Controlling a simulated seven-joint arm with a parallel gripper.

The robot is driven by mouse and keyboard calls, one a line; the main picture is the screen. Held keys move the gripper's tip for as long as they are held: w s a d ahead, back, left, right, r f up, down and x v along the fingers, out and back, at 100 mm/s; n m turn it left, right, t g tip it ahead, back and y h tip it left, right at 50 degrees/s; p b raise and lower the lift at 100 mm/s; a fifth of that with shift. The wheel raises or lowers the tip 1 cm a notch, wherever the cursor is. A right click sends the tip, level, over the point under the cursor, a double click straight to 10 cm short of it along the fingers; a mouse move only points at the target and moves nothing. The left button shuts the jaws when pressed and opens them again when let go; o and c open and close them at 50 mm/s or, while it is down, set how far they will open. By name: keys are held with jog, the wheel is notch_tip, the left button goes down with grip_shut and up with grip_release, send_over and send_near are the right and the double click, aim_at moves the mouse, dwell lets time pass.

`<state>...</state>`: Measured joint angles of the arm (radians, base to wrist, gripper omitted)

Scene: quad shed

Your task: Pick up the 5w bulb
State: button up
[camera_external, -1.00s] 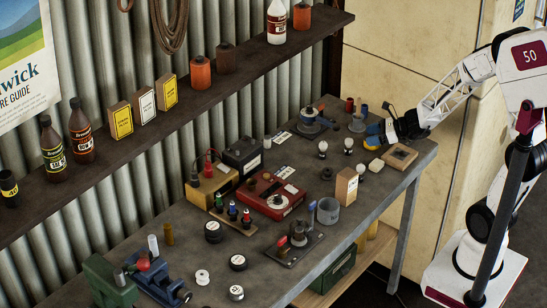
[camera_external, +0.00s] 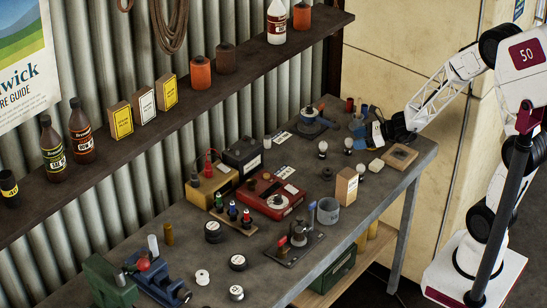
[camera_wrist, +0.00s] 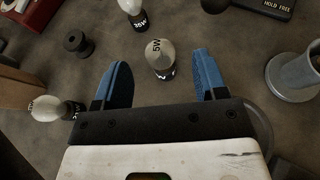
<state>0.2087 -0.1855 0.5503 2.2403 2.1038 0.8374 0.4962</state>
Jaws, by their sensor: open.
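The 5w bulb (camera_wrist: 160,58) is white with a dark base, and its "5W" marking shows in the wrist view. It stands on the bench, centred between my fingers in that view. In the external view it appears to be the bulb (camera_external: 348,144) just left of my gripper (camera_external: 370,133). My gripper is open, with blue fingers wide apart, and it also shows in the wrist view (camera_wrist: 161,66). No contact with the bulb is visible. The gap in height between the fingers and the bulb is hard to tell.
A second bulb (camera_wrist: 131,6) stands beyond the 5w bulb, and a third (camera_wrist: 46,108) is at the left, close to the left finger. A dark spool-like part (camera_wrist: 77,43) is at upper left. A grey flared stand (camera_wrist: 293,76) is at the right.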

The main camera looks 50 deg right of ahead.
aim_at(349, 145)
jog(key=shift+x, duration=2.95)
jog(key=shift+s, duration=0.1)
jog(key=shift+c, duration=0.5)
jog(key=c, duration=0.9)
